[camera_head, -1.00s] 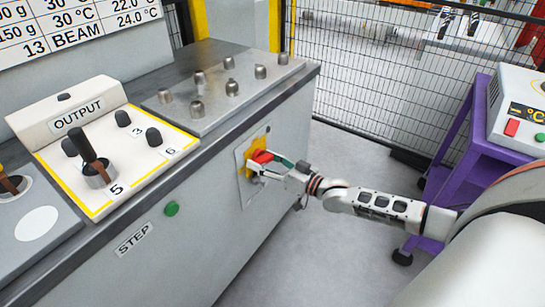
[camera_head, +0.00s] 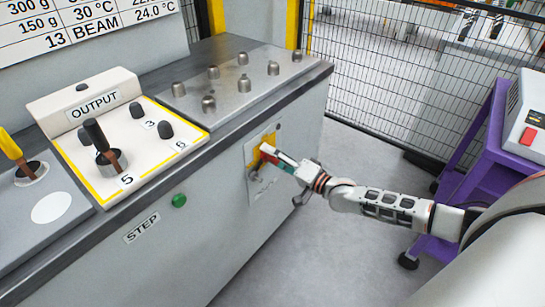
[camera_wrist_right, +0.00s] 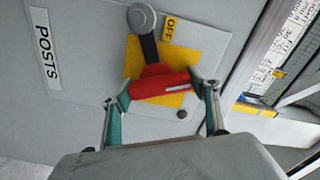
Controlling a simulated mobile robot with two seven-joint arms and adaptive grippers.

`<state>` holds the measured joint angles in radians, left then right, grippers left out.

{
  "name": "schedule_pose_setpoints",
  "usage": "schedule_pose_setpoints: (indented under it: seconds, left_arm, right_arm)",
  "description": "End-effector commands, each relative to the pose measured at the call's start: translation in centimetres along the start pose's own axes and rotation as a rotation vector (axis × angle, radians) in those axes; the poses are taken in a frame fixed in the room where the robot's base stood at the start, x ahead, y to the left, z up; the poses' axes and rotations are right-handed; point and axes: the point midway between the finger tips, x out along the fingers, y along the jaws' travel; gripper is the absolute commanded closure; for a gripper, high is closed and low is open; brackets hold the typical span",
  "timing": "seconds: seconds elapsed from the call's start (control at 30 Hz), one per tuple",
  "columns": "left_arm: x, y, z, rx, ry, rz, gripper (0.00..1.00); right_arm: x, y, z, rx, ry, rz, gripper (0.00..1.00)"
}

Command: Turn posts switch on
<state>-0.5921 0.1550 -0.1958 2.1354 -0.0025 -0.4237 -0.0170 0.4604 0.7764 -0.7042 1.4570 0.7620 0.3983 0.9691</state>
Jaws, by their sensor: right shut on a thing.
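The posts switch has a red handle (camera_wrist_right: 158,84) on a yellow plate (camera_wrist_right: 207,66), beside a POSTS label (camera_wrist_right: 45,58) and an OFF tag (camera_wrist_right: 170,29). A dark arm with a round grey end (camera_wrist_right: 142,18) extends from the red handle. In the head view the yellow plate (camera_head: 268,142) is on the cabinet's front side. My right gripper (camera_head: 270,162) is at the plate; in the wrist view its green-edged fingers (camera_wrist_right: 160,90) are shut on the red handle, one at each end. The gripper partly hides the switch in the head view. My left gripper is not in view.
The cabinet top carries an OUTPUT box (camera_head: 95,108) with a dark lever, several metal posts (camera_head: 243,84) and a yellow-tipped lever (camera_head: 10,145). A green button (camera_head: 179,200) sits near the STEP label (camera_head: 141,228). A purple cart (camera_head: 480,165) stands right; floor between is clear.

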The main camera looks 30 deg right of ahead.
Motion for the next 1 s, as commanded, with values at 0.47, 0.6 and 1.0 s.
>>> schedule_pose_setpoints:
  seconds: [0.47,0.6,1.0]
  left_arm:
    - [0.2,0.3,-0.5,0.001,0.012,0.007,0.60]
    - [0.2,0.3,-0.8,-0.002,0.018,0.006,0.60]
    - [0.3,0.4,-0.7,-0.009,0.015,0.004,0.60]
  right_arm:
    - [-0.1,0.2,0.0,0.351,-0.001,0.002,0.78]
    - [-0.1,0.1,0.0,0.404,-0.002,0.001,0.78]
    - [0.0,0.1,-0.1,0.458,-0.001,0.000,0.78]
